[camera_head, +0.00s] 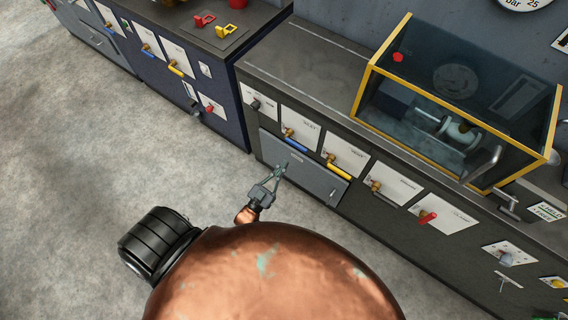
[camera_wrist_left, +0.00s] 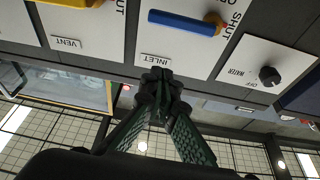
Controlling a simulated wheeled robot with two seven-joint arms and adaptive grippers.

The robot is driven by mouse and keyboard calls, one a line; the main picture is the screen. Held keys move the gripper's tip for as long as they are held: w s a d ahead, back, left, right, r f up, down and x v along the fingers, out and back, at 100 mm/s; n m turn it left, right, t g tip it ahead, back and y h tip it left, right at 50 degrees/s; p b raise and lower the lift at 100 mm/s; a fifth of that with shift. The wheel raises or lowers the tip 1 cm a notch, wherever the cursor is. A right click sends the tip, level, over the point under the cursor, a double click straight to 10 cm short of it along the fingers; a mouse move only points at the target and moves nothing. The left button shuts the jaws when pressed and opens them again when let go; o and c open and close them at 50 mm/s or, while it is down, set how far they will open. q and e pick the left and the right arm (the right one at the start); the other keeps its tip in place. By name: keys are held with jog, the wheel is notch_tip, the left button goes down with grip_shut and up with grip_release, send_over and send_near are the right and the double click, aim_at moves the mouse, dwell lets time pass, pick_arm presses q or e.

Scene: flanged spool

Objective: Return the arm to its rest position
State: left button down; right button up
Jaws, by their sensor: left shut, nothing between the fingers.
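My left gripper (camera_head: 268,185) is in front of the dark cabinet, near a grey drawer-like panel (camera_head: 322,182) in the head view. Its fingers are shut with nothing between them. In the left wrist view the gripper (camera_wrist_left: 160,82) shows with its fingertips together below a white panel labelled INLET (camera_wrist_left: 190,38). I cannot tell whether the fingertips touch the panel. My copper-coloured body (camera_head: 270,280) hides the lower middle of the head view and most of the left arm. My right gripper is not in view.
White panels carry a blue-handled valve (camera_head: 297,145), a yellow-handled valve (camera_head: 338,171) and a red handle (camera_head: 427,217). A yellow-framed glass case (camera_head: 372,62) holding a spool-like part (camera_head: 460,134) stands on the counter. The grey floor (camera_head: 90,200) is clear to the left.

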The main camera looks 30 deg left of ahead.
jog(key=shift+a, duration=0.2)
pick_arm(q)
jog(key=s+f+g+p, duration=0.1)
jog(key=s+f+g, duration=0.65)
jog(key=f, duration=0.75)
jog(key=s+f+g+p, duration=0.2)
jog(key=s+f+g, duration=0.2)
jog(key=s+f, duration=0.85)
jog(key=s+a+f+g, duration=0.1)
jog(key=s+f+g, duration=0.2)
jog(key=s, duration=0.6)
jog(key=s+a+f+g+y+p, duration=0.1)
jog(key=s+a+f+g, duration=0.1)
jog(key=s+f, duration=0.4)
jog(key=s+a+f+g, duration=0.1)
jog(key=s+f+g, duration=0.3)
jog(key=s, duration=0.9)
jog(key=shift+a+f+g, duration=0.15)
jog(key=shift+f+g, duration=0.05)
jog(key=shift+g, duration=0.35)
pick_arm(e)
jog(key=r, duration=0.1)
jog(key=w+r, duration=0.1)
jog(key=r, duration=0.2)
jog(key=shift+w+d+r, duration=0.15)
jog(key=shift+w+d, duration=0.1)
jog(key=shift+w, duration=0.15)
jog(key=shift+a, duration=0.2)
